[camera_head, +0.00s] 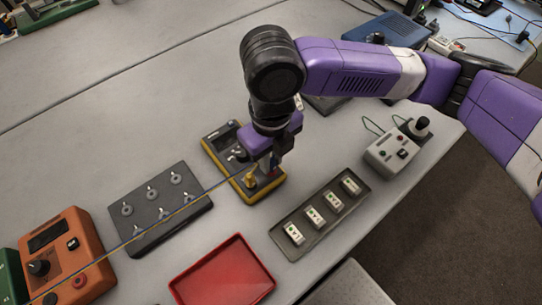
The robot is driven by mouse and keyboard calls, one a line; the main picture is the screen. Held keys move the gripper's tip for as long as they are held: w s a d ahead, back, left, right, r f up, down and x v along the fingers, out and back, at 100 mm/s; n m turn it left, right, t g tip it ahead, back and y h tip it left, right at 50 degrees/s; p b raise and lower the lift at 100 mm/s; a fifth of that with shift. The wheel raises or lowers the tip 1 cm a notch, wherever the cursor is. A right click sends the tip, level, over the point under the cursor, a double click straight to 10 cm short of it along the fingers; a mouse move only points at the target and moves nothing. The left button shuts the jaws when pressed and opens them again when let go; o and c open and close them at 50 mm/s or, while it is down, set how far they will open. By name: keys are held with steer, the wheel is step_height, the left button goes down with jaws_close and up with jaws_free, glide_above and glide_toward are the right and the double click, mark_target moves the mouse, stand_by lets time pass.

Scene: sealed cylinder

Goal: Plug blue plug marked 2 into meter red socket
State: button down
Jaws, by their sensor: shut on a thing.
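The yellow-edged meter (215,150) lies on the grey table near the middle. My gripper (269,161) points down over its front right part. It is shut on the blue plug (263,165), of which only a small blue patch shows between the fingers. The number on the plug cannot be read. A yellow plug (250,181) stands upright on the meter just left of my gripper. A small red spot (273,170) beside the fingertips may be the red socket; it is mostly hidden. I cannot tell whether the blue plug touches the socket.
A thin blue and yellow cable (150,229) runs from lower left to the meter. It crosses a dark panel with several round terminals (190,187) and an orange device (60,247). A red tray (222,276), a tray of white blocks (279,233) and a grey box (381,158) stand near.

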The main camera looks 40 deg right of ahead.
steer(key=shift+f, duration=0.3)
steer(key=c, duration=1.2)
jaws_free()
steer(key=shift+r, duration=0.1)
steer(key=shift+r+b, duration=0.3)
steer(key=shift+r, duration=3.6)
